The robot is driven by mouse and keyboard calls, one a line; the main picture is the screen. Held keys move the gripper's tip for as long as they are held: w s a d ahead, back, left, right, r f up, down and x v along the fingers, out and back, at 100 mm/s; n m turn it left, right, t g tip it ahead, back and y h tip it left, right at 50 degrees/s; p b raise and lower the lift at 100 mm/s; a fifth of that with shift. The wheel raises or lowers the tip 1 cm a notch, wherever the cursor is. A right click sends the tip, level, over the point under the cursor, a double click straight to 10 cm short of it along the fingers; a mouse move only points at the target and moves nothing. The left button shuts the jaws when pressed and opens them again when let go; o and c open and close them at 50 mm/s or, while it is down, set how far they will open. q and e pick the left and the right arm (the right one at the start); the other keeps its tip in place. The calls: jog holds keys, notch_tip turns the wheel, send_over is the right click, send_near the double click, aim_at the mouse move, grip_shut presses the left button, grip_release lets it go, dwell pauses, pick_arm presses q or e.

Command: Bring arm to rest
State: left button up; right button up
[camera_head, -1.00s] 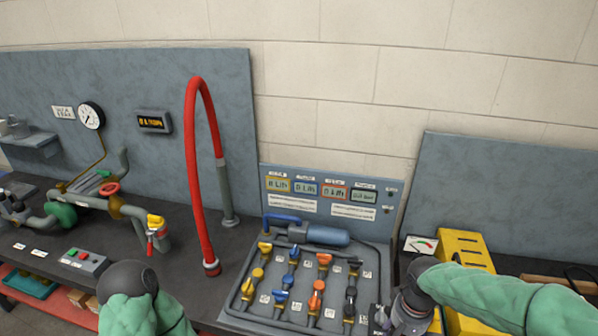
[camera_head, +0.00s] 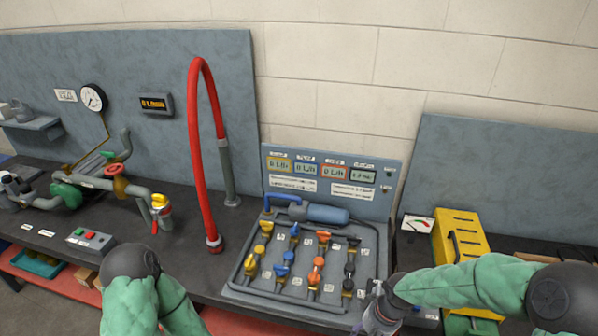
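My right arm (camera_head: 470,283), in a green quilted sleeve, comes in from the right. My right gripper (camera_head: 378,312) is at the bench's front edge, just right of and below the valve panel; its fingers are too small and dark to tell open from shut. My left arm (camera_head: 150,300), also green-sleeved with a dark round joint, shows at the bottom left in front of the bench. My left gripper is outside the view. The valve panel (camera_head: 235,288) carries rows of yellow, blue, orange and black valves below several small displays (camera_head: 306,170).
A red hose (camera_head: 197,150) arches over the bench left of the panel. A yellow case (camera_head: 457,235) and a meter (camera_head: 418,223) stand close behind my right forearm. Pipes with a red handwheel (camera_head: 117,169) and a button box (camera_head: 90,239) are at the left.

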jog(key=s+a+f+y, duration=0.1)
jog(key=s+a+f, duration=0.3)
jog(key=f, duration=0.5)
jog(key=s+a+f, duration=0.4)
jog(key=s+f, duration=0.2)
jog(key=f, duration=0.3)
jog(key=shift+s+m+t+y, duration=0.25)
jog(key=shift+m+t+y, duration=0.05)
jog(key=shift+m+y, duration=0.1)
jog(key=shift+a+f, duration=0.1)
jog(key=shift+a, duration=0.05)
dwell(0.8)
